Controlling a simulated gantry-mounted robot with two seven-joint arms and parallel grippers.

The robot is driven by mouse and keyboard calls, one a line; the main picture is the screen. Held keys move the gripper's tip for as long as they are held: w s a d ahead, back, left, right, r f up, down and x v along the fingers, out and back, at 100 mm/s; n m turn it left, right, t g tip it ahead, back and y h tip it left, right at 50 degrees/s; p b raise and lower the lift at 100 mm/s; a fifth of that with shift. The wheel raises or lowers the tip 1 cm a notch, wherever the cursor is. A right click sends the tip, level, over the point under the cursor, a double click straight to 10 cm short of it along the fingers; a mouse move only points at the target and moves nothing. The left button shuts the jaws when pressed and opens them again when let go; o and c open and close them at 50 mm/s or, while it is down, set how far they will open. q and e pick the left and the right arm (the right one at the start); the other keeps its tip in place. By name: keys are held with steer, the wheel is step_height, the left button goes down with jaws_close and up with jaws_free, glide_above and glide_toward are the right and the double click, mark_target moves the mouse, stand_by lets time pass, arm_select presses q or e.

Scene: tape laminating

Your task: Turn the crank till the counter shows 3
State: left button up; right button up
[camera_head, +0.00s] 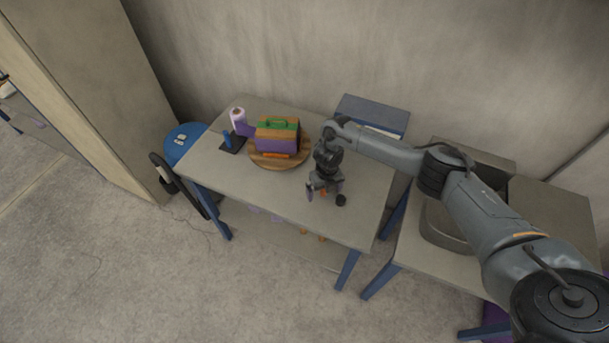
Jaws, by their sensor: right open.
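The laminating machine (277,134) is a small orange and purple box with a green top. It stands on a round wooden board (256,161) on the grey table. A roll of pale and purple film (239,118) stands at its left. My right gripper (324,193) is open, pointing down over the table to the right of the machine and apart from it. No crank is clearly visible, and no counter digits are readable.
A blue upright piece on a black base (231,143) stands left of the board. A blue box (371,115) is behind my right arm. A second table (416,262) with a grey bin stands at the right. The front left of the grey table (240,190) is clear.

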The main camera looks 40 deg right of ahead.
steer(key=shift+r, duration=0.15)
step_height(320, 180, up, 10)
steer(key=p, duration=0.8)
steer(key=shift+f, duration=0.2)
